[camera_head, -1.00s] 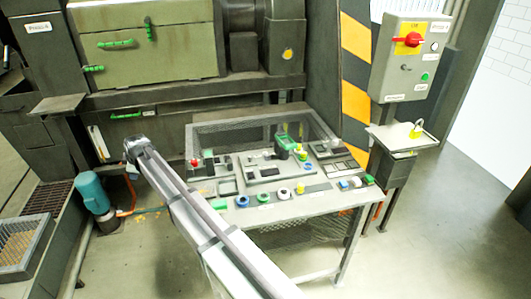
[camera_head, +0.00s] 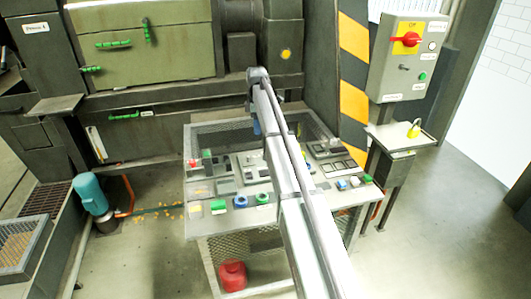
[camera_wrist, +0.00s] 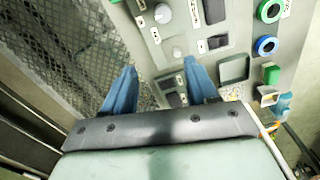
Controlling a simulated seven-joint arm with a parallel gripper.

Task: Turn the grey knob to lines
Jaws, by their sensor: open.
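In the wrist view two round light grey knobs show on the panel, an upper one (camera_wrist: 163,13) with small labels beside it and a smaller lower one (camera_wrist: 177,52). I cannot tell which is the task's knob, and the lines are not readable. My gripper (camera_wrist: 160,68) is open, its two blue fingers apart over the panel's edge, with nothing between them. The lower knob is just beyond the fingertips, nearer the right finger. In the head view my arm hides the middle of the control panel (camera_head: 225,187) and most of the gripper.
A green button (camera_head: 218,207) and a blue ringed button (camera_head: 240,201) sit along the panel's front. Wire mesh (camera_wrist: 60,45) stands left of the fingers in the wrist view. A grey switch box (camera_head: 395,75) is at the right. A red canister (camera_head: 232,275) is under the table.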

